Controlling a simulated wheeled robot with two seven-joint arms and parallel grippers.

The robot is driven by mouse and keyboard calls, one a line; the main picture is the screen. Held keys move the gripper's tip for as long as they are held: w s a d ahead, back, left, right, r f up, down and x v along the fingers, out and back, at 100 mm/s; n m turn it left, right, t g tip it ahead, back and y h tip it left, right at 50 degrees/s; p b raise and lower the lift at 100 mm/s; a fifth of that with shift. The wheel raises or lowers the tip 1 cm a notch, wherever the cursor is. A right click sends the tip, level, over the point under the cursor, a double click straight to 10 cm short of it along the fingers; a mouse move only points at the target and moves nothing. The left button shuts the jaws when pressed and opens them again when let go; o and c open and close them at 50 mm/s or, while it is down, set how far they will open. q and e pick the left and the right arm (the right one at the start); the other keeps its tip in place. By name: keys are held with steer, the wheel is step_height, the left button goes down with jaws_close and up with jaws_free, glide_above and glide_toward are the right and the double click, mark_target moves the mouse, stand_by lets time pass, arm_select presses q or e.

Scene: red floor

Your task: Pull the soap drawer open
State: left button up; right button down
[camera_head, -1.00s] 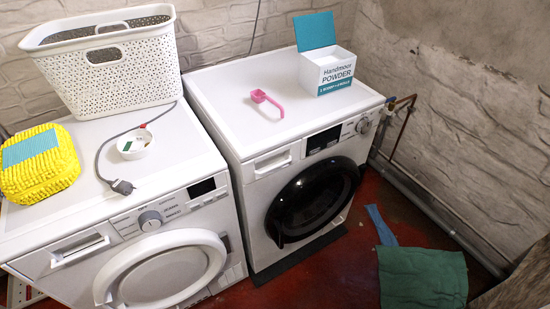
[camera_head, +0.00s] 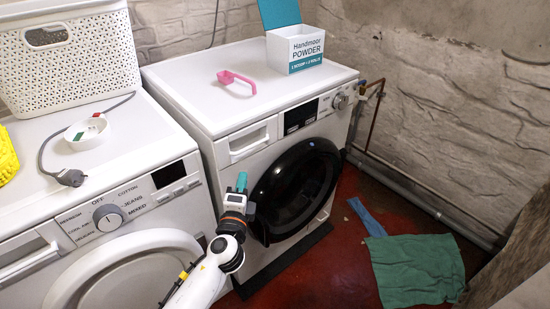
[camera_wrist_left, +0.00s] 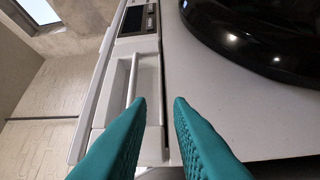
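The soap drawer (camera_head: 249,139) is the white panel with a recessed handle at the upper left front of the right-hand washing machine (camera_head: 262,175). It looks closed. My left gripper (camera_head: 241,180) is in front of that machine, below the drawer and left of the round black door. In the left wrist view the drawer (camera_wrist_left: 136,85) lies ahead, with its handle bar running lengthwise. The two teal fingers (camera_wrist_left: 160,112) stand apart with nothing between them, their tips near the lower end of the handle; I cannot tell whether they touch it. My right gripper is not in view.
A second washing machine (camera_head: 110,215) stands at the left, with a white basket (camera_head: 70,70), a white bowl (camera_head: 87,134) and a grey plug (camera_head: 70,178) on top. A pink scoop (camera_head: 237,80) and a powder box (camera_head: 297,50) sit on the right machine. A green cloth (camera_head: 415,268) lies on the floor.

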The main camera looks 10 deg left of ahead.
mark_target(250, 146)
arm_select(q)
steer(key=shift+m+t, duration=0.3)
steer(key=shift+t, duration=0.2)
steer(key=w+r, duration=0.1)
steer(key=w, duration=0.2)
steer(key=w+r, duration=0.2)
steer(key=w, duration=0.2)
steer(key=w+r, duration=0.1)
steer(key=w, duration=0.2)
steer(key=shift+w+a+r, duration=0.15)
steer(key=shift+w, duration=0.1)
steer(key=shift+w+r, duration=0.1)
steer(key=shift+w, duration=0.65)
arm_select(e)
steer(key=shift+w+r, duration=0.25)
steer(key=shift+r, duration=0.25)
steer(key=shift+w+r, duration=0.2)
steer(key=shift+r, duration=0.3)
arm_select(q)
steer(key=shift+c, duration=0.3)
jaws_close()
